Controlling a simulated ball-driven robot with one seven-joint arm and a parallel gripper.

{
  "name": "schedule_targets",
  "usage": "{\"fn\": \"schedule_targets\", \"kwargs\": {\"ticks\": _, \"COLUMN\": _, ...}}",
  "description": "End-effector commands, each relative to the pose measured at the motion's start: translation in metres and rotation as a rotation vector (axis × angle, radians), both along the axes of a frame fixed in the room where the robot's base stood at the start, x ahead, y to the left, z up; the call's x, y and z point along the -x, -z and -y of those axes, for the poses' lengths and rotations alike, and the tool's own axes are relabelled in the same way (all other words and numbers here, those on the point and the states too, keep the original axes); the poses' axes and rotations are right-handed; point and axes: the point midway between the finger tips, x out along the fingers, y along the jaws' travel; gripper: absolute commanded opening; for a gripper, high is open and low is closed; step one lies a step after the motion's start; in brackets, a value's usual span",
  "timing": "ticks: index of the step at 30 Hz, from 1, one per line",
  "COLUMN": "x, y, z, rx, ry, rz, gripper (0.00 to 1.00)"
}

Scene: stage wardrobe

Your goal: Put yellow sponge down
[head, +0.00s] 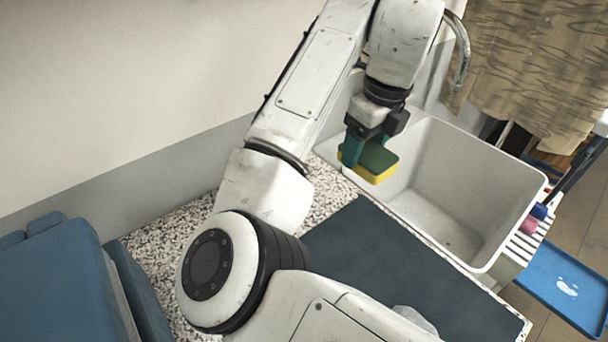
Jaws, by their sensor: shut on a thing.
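The yellow sponge (377,176) has a dark green top layer and a yellow lower layer. My gripper (362,152) is shut on it, with a green finger showing at its left side. The gripper points down and holds the sponge near the left end of a deep white sink (438,212). The sponge appears raised, but its exact height over the sink rim and counter cannot be told from this view. The far side of the sponge and the other finger are partly hidden.
A dark blue-grey mat (375,262) lies on the speckled counter (165,251) in front of the sink. A curved tap (460,50) stands behind. Blue cushions (60,280) are at the left. A blue tray (566,287) is low at the right. The sink floor looks clear.

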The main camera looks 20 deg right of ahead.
Motion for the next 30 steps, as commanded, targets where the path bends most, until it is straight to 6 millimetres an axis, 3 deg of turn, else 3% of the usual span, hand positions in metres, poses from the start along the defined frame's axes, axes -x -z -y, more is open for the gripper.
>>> {"fn": "schedule_targets", "kwargs": {"ticks": 7, "x": -0.042, "y": 0.028, "z": -0.037, "rx": 0.004, "ry": -0.006, "rz": -0.004, "gripper": 0.30}}
{"fn": "schedule_targets", "kwargs": {"ticks": 13, "x": -0.065, "y": 0.059, "z": -0.058, "rx": 0.000, "ry": -0.004, "rz": -0.003, "gripper": 0.30}}
{"fn": "schedule_targets", "kwargs": {"ticks": 25, "x": -0.083, "y": 0.087, "z": -0.073, "rx": 0.000, "ry": -0.003, "rz": -0.001, "gripper": 0.30}}
{"fn": "schedule_targets", "kwargs": {"ticks": 30, "x": -0.082, "y": 0.112, "z": -0.073, "rx": 0.000, "ry": -0.001, "rz": -0.003, "gripper": 0.30}}
